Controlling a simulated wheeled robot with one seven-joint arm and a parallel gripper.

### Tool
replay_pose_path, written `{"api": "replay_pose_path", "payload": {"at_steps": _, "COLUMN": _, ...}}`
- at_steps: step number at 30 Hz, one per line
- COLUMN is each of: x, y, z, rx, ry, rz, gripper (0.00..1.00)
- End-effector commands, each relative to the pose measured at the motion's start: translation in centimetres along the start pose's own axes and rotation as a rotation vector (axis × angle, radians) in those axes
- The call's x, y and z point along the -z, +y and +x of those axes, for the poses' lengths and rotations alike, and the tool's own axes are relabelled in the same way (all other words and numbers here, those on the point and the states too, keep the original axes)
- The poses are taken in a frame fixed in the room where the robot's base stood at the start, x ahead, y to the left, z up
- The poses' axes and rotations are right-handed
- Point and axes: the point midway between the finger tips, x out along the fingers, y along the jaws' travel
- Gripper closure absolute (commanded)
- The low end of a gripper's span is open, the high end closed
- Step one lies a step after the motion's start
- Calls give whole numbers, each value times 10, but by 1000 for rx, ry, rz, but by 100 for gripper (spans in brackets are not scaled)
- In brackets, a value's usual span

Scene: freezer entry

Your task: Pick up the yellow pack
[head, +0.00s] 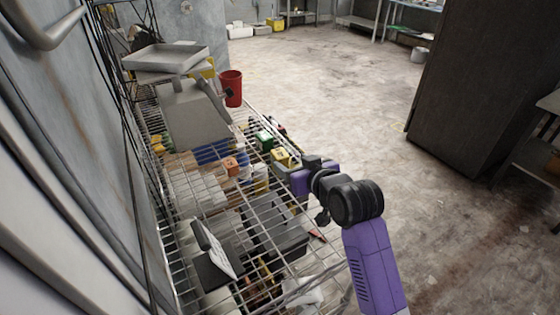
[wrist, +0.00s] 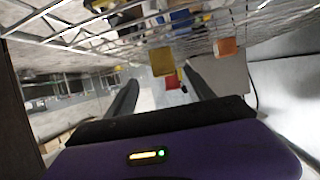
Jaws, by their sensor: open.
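The yellow pack (head: 281,156) is a small yellow box on the wire shelf in the head view, at the shelf's right side just beyond my gripper (head: 296,168). In the wrist view, which looks upside down, a yellow block (wrist: 162,61) that appears to be the pack shows ahead, in line with the gap between my two dark fingers. My gripper in the wrist view (wrist: 160,78) is open with nothing between the fingers. The exact distance from fingers to pack is hard to tell.
A green box (head: 264,140) stands just behind the pack and an orange cube (head: 230,166) lies to its left. A red cup (head: 231,88) and a grey scale-like device (head: 192,110) stand farther back. A black box (head: 275,238) lies nearer. Floor right of the shelf is clear.

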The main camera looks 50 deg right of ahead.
Motion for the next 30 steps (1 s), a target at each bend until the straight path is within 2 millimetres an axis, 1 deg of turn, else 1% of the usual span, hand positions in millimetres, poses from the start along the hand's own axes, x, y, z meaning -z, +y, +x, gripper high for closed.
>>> {"api": "replay_pose_path", "payload": {"at_steps": 10, "x": -1, "y": -3, "z": 34, "rx": 1, "ry": -7, "rz": -2, "gripper": 38}}
{"api": "replay_pose_path", "payload": {"at_steps": 14, "x": -2, "y": -7, "z": 53, "rx": 2, "ry": -8, "rz": -2, "gripper": 38}}
{"api": "replay_pose_path", "payload": {"at_steps": 18, "x": -3, "y": -7, "z": 70, "rx": 1, "ry": -7, "rz": -1, "gripper": 38}}
{"api": "replay_pose_path", "payload": {"at_steps": 21, "x": -3, "y": -7, "z": 76, "rx": 1, "ry": -6, "rz": -1, "gripper": 38}}
{"api": "replay_pose_path", "payload": {"at_steps": 28, "x": -3, "y": -7, "z": 76, "rx": 1, "ry": -5, "rz": -1, "gripper": 38}}
{"api": "replay_pose_path", "payload": {"at_steps": 29, "x": -3, "y": -7, "z": 76, "rx": 1, "ry": -5, "rz": -1, "gripper": 44}}
{"api": "replay_pose_path", "payload": {"at_steps": 30, "x": -3, "y": -7, "z": 76, "rx": 1, "ry": -5, "rz": -1, "gripper": 52}}
